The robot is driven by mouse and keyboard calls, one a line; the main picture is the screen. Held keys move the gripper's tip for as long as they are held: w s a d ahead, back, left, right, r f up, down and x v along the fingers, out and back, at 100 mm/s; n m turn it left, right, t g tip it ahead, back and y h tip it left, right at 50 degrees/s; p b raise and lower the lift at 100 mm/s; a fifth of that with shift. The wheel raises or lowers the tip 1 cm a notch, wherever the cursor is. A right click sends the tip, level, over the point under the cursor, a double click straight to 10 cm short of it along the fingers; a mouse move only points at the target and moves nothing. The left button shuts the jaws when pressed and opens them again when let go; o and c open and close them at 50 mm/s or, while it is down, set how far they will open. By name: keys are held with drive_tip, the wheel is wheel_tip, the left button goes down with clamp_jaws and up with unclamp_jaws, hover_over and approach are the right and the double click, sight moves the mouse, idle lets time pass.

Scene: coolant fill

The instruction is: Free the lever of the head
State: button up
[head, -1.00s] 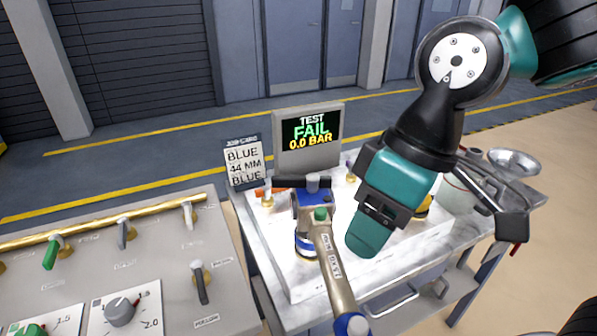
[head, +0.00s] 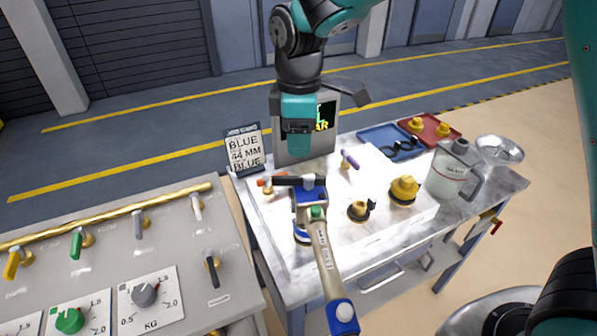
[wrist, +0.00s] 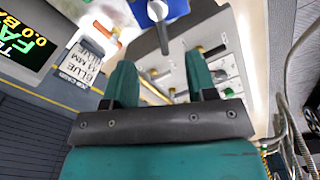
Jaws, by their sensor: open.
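The head is a blue block (head: 309,203) on the white worktop, with a dark lever (head: 288,181) lying across its top. A beige hose or handle (head: 322,248) with a blue end runs from it toward the front. My gripper (head: 298,152) points down just above and behind the lever, apart from it in the head view. In the wrist view my gripper (wrist: 160,82) has its two teal fingers spread, with nothing held between them. A blue part with a grey round piece (wrist: 159,11) shows at the top of that view, probably the head. The lever cannot be told clearly there.
A test screen (head: 325,122) stands behind my gripper, partly covered. A job card (head: 244,150) is at its left. Yellow fittings (head: 404,188), a blue tray (head: 376,136), a red tray (head: 448,143) and a jug (head: 449,178) are at the right. A valve panel (head: 200,268) is at the front left.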

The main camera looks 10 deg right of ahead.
sight(298, 177)
wheel_tip(298, 177, down, 10)
drive_tip(key=shift+f+p, duration=0.1)
drive_tip(key=shift+p, duration=0.9)
drive_tip(key=shift+c, duration=0.5)
clamp_jaws()
